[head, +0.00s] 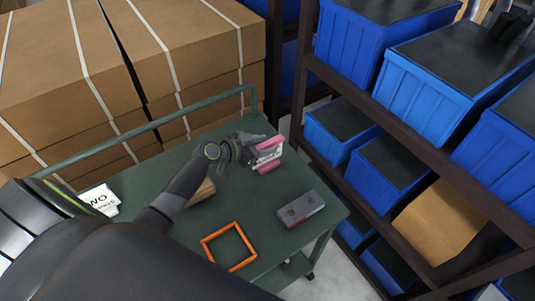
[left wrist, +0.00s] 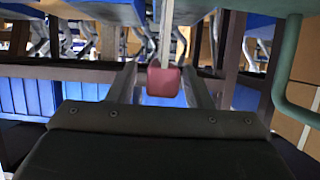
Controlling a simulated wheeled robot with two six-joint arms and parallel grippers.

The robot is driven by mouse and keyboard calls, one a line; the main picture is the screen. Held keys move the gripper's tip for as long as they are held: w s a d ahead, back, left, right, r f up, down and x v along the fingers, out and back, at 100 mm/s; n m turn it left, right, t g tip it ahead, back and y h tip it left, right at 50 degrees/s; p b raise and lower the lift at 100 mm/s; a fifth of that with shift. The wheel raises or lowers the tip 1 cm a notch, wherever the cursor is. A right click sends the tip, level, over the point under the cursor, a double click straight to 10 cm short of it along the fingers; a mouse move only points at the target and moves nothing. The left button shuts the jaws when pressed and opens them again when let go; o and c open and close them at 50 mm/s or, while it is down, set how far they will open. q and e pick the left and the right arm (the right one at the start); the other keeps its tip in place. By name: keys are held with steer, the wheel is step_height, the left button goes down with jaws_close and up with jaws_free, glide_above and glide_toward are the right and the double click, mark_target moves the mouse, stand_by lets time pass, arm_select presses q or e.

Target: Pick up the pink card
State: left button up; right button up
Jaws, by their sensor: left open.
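The pink card (head: 268,167) is at the far right end of the green cart, with a pale middle between pink parts. My left gripper (head: 262,152) is right at it and partly hides it. In the left wrist view a pink block-like end (left wrist: 163,80) shows between the two spread fingers (left wrist: 163,88), with a pale upright strip above it. The gripper is open; whether a finger touches the card I cannot tell. My right gripper is not in view.
The green cart top (head: 190,235) also carries an orange square frame (head: 229,246), a grey block (head: 300,209), a brown block (head: 201,192) and a white sign (head: 98,200). Cardboard boxes (head: 60,60) stand behind the cart rail. A shelf of blue bins (head: 430,95) stands at right.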

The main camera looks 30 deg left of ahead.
arm_select(q)
jaws_close()
steer(key=shift+r, duration=0.1)
stand_by(0.4)
